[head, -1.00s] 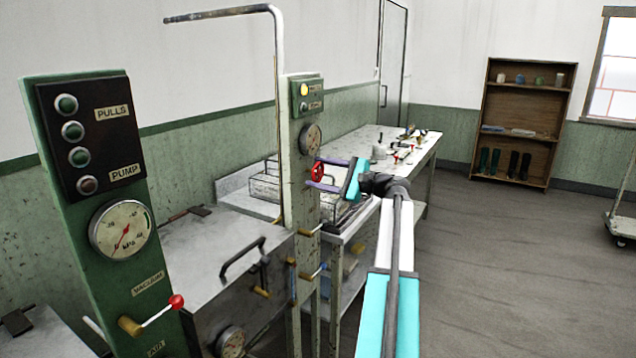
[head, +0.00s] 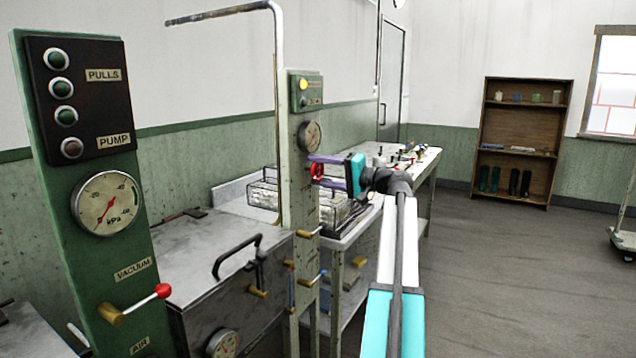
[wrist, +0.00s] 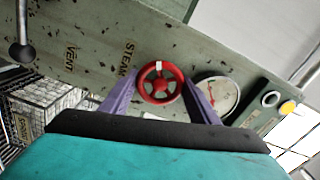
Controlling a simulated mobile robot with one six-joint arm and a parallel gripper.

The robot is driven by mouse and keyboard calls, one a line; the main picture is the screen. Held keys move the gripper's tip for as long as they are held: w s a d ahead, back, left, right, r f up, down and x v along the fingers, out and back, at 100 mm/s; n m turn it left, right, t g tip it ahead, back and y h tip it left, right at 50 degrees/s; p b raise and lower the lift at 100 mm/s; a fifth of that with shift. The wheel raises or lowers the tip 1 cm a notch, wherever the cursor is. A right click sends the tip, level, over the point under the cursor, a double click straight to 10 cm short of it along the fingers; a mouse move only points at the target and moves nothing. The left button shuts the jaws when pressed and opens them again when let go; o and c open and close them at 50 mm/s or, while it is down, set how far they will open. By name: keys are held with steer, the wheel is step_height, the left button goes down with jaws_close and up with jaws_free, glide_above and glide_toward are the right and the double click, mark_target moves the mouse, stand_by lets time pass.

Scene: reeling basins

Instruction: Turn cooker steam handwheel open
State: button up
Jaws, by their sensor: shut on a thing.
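The red steam handwheel (wrist: 160,83) is on the pale post (head: 299,190), beside the STEAM label (wrist: 125,58). A white mark shows at its rim in the wrist view. In the head view the handwheel (head: 317,170) is partly covered by the jaws. My gripper (wrist: 160,92) has its two purple fingers on either side of the wheel, shut on its rim. In the head view my gripper (head: 322,170) reaches in from the right.
A round gauge (wrist: 217,95) and a lit yellow lamp (wrist: 270,99) sit near the wheel on the post. A VENT lever (wrist: 22,52) is on the other side. A green panel (head: 85,200) stands at the left; open floor lies right.

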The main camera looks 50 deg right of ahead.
steer(key=n+b, duration=0.4)
steer(key=n, duration=0.1)
steer(key=n+b, duration=0.2)
steer(key=shift+f+b, duration=0.4)
steer(key=n+b, duration=0.3)
steer(key=shift+n, duration=0.4)
steer(key=shift+a+r+n+b, duration=0.1)
steer(key=shift+r+n+b, duration=0.05)
steer(key=shift+n+b, duration=0.75)
steer(key=o, duration=1.1)
steer(key=shift+r, duration=0.2)
steer(key=shift+c, duration=0.2)
steer(key=shift+s, duration=0.25)
